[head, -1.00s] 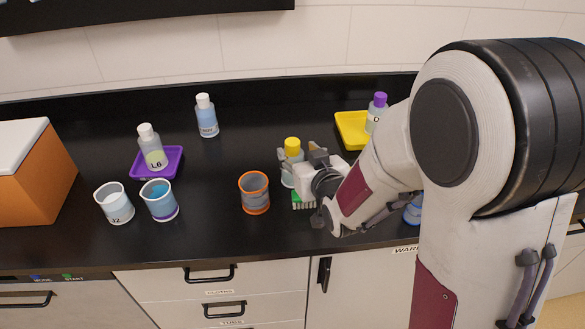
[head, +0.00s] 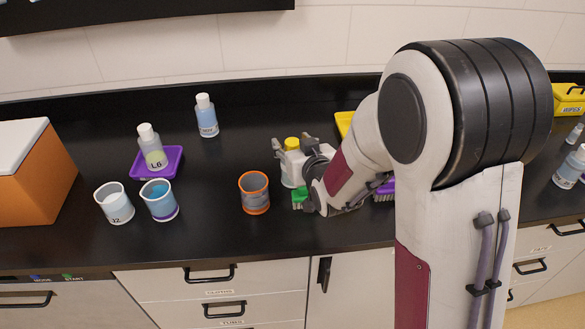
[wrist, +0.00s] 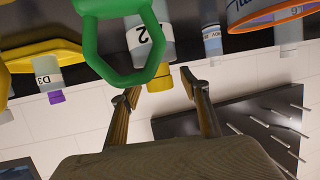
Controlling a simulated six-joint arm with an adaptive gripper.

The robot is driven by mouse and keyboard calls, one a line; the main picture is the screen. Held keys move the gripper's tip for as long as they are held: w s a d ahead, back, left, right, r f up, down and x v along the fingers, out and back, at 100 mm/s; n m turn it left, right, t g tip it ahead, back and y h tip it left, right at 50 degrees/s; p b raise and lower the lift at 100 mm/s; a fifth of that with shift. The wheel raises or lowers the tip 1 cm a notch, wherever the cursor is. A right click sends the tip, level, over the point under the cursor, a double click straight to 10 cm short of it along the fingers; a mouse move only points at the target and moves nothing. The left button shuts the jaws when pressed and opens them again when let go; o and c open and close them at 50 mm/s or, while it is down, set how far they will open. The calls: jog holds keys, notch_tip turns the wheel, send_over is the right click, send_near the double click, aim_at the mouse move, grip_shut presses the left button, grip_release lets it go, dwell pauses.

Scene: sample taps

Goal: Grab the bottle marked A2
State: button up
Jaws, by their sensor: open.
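A bottle with a yellow cap (head: 292,143) stands on the black bench, its body largely hidden by my gripper in the head view. In the wrist view, where things appear upside down, its yellow cap (wrist: 160,79) and a label ending in 2 show; the rest of the label is hidden. My gripper (wrist: 167,94) is open, and the cap shows between its fingers there. In the head view my gripper (head: 293,146) is right at the bottle, one finger on either side. I cannot tell whether the fingers touch it.
A green brush (head: 299,199) lies in front of the bottle; its green loop (wrist: 88,45) partly covers the bottle in the wrist view. An orange-rimmed beaker (head: 255,196) stands to the left. Bottle D3 (wrist: 46,78) is by a yellow tray (head: 344,123). A blue bottle (head: 207,117) stands further back.

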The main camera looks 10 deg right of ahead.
dwell(0.5)
grip_shut()
jog(key=shift+r, duration=5)
